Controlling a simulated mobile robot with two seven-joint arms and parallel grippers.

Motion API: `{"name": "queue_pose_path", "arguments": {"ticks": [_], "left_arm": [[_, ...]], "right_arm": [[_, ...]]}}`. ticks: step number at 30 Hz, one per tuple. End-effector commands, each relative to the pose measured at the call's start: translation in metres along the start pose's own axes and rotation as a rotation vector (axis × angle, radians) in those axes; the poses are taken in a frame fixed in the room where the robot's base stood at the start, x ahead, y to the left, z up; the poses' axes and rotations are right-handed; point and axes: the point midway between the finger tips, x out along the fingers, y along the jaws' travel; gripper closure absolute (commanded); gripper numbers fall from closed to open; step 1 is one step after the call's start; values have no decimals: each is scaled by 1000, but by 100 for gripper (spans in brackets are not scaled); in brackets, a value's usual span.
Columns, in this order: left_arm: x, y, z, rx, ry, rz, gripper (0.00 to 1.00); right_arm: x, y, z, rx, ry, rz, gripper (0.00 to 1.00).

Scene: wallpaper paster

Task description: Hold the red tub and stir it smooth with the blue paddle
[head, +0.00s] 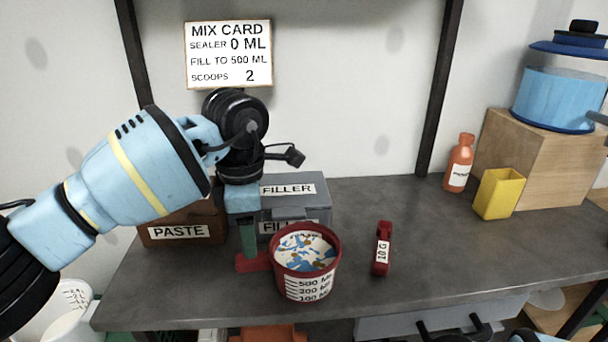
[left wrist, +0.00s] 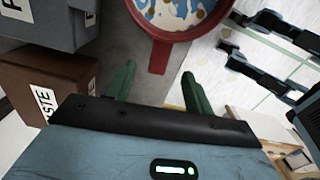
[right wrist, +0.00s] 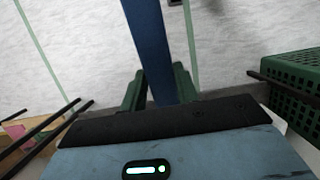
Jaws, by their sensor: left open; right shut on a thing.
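The red tub (head: 307,285) stands on the grey bench, upright, with a white scale label. Inside is a cream mix with blue and brown patches, not uniform. Its red handle (head: 252,263) sticks out to the left; the left wrist view shows the handle (left wrist: 160,52) pointing toward my fingers. My left gripper (head: 248,248) is open, its green fingertips at either side of the handle's end. In the right wrist view my right gripper (right wrist: 158,72) is shut on the blue paddle (right wrist: 148,35). The paddle's far end is out of view.
Filler boxes (head: 300,212) and a paste box (head: 180,232) stand behind the left gripper. A red 10 g scoop (head: 382,250) lies right of the tub. A yellow cup (head: 498,195), an orange bottle (head: 459,163) and a wooden block (head: 545,155) stand farther right. The bench between is clear.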

Motion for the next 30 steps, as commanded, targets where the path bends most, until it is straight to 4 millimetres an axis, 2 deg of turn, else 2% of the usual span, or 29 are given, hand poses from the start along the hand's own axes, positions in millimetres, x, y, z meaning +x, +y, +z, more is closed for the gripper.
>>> {"name": "queue_pose_path", "arguments": {"ticks": [1, 18, 24, 30], "left_arm": [[13, 0, 0, 0, 0, -5, 47], [81, 0, 0, 0, 0, -4, 47], [92, 0, 0, 0, 0, -1, 47], [94, 0, 0, 0, 0, 0, 47]], "right_arm": [[12, 0, -1, 0, -10, 0, 100], [73, 0, -8, 0, -59, 0, 100], [83, 0, -9, 0, -67, 0, 100], [85, 0, -9, 0, -68, 0, 100]]}}
